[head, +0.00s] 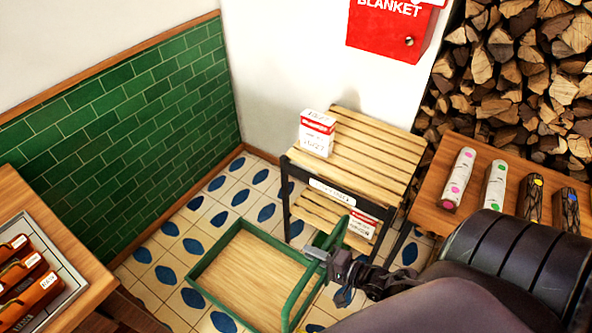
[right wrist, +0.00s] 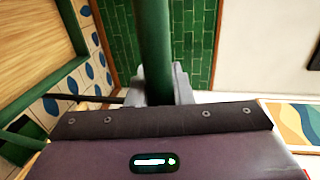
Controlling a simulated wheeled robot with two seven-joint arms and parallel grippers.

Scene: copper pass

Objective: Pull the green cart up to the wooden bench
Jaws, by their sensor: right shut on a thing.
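The green cart (head: 213,257) has a green frame and a flat wooden bed, and it stands on the tiled floor in front of the wooden bench. The bench (head: 372,138) is slatted, with a lower shelf and a dark frame. The cart's upright green handle is at its right side, close to the bench front in the picture; I cannot tell if they touch. My right gripper (head: 320,254) is shut on the green handle. The handle bar (right wrist: 153,45) runs between its fingers in the right wrist view. My left gripper is not in view.
A table (head: 450,217) with several short logs is at the right. A wooden counter (head: 88,287) with a tray is at the left. Tiled floor left of the cart is clear.

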